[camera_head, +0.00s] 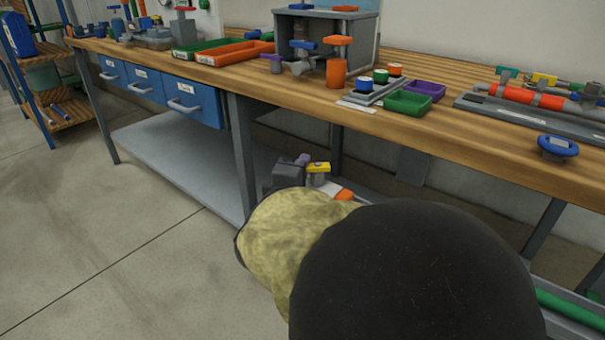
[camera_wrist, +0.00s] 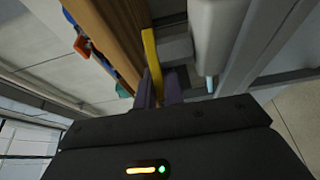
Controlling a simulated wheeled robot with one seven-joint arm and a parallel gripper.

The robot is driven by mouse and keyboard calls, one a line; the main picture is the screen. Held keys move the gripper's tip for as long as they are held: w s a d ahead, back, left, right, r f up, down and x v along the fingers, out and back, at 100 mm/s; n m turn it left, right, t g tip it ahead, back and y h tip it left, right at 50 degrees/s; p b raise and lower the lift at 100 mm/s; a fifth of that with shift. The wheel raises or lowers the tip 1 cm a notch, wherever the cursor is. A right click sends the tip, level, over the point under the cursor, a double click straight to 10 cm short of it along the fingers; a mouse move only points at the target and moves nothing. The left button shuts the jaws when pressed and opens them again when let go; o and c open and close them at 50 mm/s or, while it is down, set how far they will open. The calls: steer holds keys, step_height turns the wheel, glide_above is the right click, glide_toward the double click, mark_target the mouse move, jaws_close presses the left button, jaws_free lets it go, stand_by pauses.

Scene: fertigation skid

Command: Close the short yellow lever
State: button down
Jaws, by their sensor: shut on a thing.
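In the wrist view, a short yellow lever (camera_wrist: 152,55) stands between the two dark purple fingers of my gripper (camera_wrist: 159,84). The fingers are shut on its near end. Beside the lever is a grey body (camera_wrist: 176,48), partly hidden. In the head view, a yellow lever (camera_head: 318,167) sits on a grey fitting low beneath the bench top, near the lower shelf.
The wooden bench top (camera_head: 440,125) overhangs this spot, with a grey leg (camera_head: 240,155) to the left. Blue drawers (camera_head: 190,104) hang under the bench. Another yellow handle (camera_head: 543,78) lies among fittings on the bench at right. The floor at left is clear.

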steer(key=shift+s+d+f+n+t+y+b, duration=0.15)
steer(key=shift+n+y+b, duration=0.7)
steer(key=shift+b, duration=1)
steer(key=shift+s+f+n+t+y+b, duration=0.15)
steer(key=shift+n+y+b, duration=0.35)
steer(key=shift+y+b, duration=1)
steer(key=shift+s+d+f+n+y+b, duration=0.2)
steer(key=shift+n+y+b, duration=0.5)
steer(key=shift+b, duration=1.45)
steer(key=y+b, duration=0.1)
steer(key=n+y+b, duration=0.1)
steer(key=b, duration=0.1)
steer(key=shift+s+a+r, duration=0.1)
steer(key=shift+s+r, duration=0.1)
steer(key=shift+n+y+b, duration=0.35)
steer(key=shift+y+b, duration=0.1)
steer(key=shift+b, duration=0.35)
steer(key=shift+r+b, duration=0.2)
steer(key=shift+b, duration=0.15)
steer(key=shift+y, duration=0.3)
steer(key=c, duration=1.5)
jaws_free()
steer(key=shift+r, duration=0.15)
